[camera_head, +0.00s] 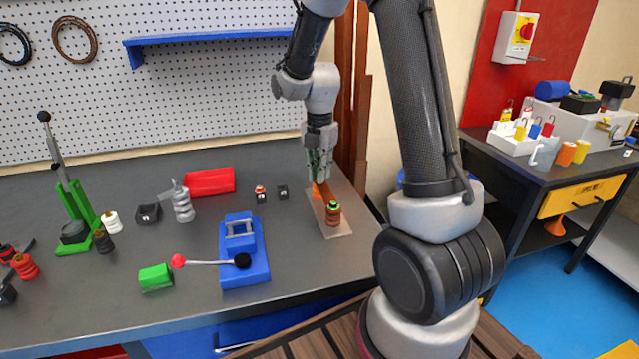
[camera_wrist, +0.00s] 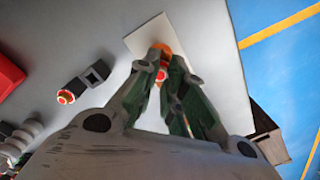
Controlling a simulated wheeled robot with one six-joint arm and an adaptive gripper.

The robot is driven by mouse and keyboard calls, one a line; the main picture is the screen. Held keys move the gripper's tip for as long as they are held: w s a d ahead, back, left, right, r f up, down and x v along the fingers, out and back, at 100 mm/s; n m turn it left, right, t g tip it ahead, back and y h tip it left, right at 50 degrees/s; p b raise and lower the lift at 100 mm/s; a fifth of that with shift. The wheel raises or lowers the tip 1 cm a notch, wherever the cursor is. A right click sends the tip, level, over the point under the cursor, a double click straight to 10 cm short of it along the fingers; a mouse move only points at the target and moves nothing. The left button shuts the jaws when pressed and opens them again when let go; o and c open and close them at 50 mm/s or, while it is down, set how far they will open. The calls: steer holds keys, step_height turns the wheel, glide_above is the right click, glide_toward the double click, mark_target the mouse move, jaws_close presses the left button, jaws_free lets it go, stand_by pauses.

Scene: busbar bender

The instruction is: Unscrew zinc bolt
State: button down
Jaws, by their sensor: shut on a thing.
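My gripper (camera_head: 319,178) points down over the far end of a pale plate (camera_head: 340,231) at the right of the bench. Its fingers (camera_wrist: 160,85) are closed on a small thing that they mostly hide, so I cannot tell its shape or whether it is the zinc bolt. An orange part (camera_head: 319,192) shows right at the fingertips, and also in the wrist view (camera_wrist: 161,49). A small red spot with a pale ring (camera_wrist: 162,76) shows between the fingers. A brown-orange ribbed insulator (camera_head: 333,215) with a green and red top stands upright on the near end of the plate.
Left of the plate are a small black block (camera_head: 283,192), a red-topped part (camera_head: 261,194) and a red tray (camera_head: 210,182). A blue bender (camera_head: 243,262) with a red-knobbed lever stands nearer the front. A silver ribbed insulator (camera_head: 183,205) is further left. Brown upright bars (camera_head: 361,110) stand behind my gripper.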

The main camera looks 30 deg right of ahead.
steer(key=shift+n, duration=0.5)
steer(key=n, duration=0.5)
steer(key=shift+n, duration=0.4)
steer(key=c, duration=1.7)
jaws_free()
steer(key=m, duration=0.6)
